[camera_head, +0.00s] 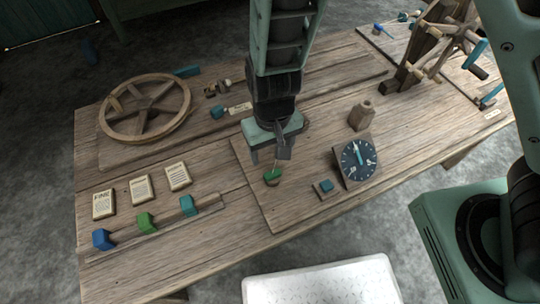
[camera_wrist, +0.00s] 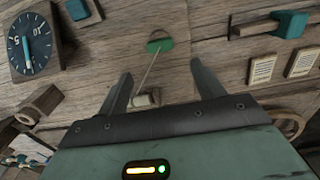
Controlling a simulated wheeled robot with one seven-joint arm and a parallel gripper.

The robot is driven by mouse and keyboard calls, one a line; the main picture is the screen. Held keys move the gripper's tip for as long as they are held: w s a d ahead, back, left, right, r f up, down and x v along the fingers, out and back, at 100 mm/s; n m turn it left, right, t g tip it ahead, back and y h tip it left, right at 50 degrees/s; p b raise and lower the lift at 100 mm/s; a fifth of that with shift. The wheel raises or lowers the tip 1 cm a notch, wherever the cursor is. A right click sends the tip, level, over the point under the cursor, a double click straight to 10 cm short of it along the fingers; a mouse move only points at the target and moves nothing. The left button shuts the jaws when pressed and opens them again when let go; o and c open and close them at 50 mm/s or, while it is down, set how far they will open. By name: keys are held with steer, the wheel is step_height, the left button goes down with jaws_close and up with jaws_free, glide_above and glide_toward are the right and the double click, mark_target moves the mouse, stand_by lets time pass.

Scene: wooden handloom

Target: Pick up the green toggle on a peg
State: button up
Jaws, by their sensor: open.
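The green toggle (camera_head: 271,178) sits on the raised board in the middle of the table, just below my gripper (camera_head: 270,155) in the head view. In the wrist view the green toggle (camera_wrist: 160,45) lies ahead of my open fingers (camera_wrist: 160,70), roughly centred between them and apart from them. A thin pale line runs from it to a small beige cylinder (camera_wrist: 143,100) between the fingers. A peg under the toggle cannot be made out clearly. My gripper is empty.
A dial (camera_head: 357,160) and a small block with a blue top (camera_head: 326,186) stand to the right. A rail at left carries blue, green (camera_head: 146,222) and teal (camera_head: 188,205) blocks, with cards (camera_head: 141,188) behind. A wooden wheel (camera_head: 145,108) lies at back left.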

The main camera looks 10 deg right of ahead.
mark_target(272, 173)
step_height(272, 173, down, 3)
steer(key=shift+f+b, duration=0.2)
steer(key=shift+b, duration=0.15)
steer(key=shift+s+f+b, duration=0.2)
steer(key=shift+f+b, duration=0.3)
steer(key=shift+f, duration=0.8)
steer(key=shift+s+f+b, duration=0.15)
steer(key=shift+f+b, duration=0.35)
steer(key=shift+f, duration=0.8)
steer(key=shift+c, duration=0.4)
steer(key=c, duration=1)
